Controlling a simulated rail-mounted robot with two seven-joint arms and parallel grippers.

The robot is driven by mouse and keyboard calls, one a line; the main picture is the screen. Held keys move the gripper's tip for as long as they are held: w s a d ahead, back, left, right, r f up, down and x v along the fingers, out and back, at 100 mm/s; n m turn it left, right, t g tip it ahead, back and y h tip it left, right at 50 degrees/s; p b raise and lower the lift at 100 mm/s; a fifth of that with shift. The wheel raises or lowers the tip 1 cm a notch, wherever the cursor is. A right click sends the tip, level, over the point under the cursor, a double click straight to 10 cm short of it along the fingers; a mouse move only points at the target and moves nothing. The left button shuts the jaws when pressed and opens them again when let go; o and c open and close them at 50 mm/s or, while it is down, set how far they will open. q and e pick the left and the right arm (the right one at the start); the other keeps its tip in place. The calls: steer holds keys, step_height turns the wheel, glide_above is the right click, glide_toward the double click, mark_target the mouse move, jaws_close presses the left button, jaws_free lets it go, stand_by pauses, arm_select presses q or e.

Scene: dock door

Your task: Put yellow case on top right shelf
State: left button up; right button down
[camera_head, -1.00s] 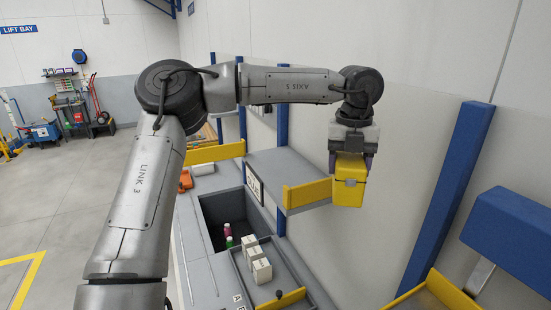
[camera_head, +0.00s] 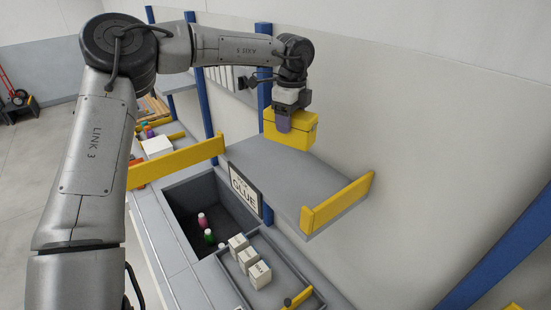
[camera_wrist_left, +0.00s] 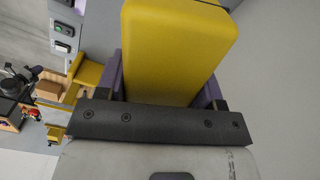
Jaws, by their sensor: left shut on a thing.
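The yellow case (camera_head: 290,131) is held in my left gripper (camera_head: 287,120), which is shut on it from above. In the head view the case overlaps the back part of a grey shelf (camera_head: 290,178) with yellow end rails; I cannot tell whether it touches the shelf. In the left wrist view the yellow case (camera_wrist_left: 180,50) fills the middle between the purple fingers. My right gripper is not in view.
A yellow rail (camera_head: 338,203) closes the shelf's right end. Below the shelf are a dark bin (camera_head: 190,200) with bottles, a GLUE sign (camera_head: 245,190) and a grey tray (camera_head: 290,275) with white boxes. Blue posts (camera_head: 264,80) stand along the wall. The shelf's front surface is clear.

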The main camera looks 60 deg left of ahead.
mark_target(288, 138)
arm_select(q)
steer(key=f, duration=0.2)
steer(key=f+p, duration=0.1)
steer(key=f, duration=0.3)
steer(key=shift+a+f+p, duration=0.15)
steer(key=shift+a+p, duration=0.2)
steer(key=shift+p, duration=0.05)
steer(key=shift+f+p, duration=0.6)
steer(key=shift+f, duration=1.25)
steer(key=shift+f, duration=0.15)
steer(key=o, duration=1.2)
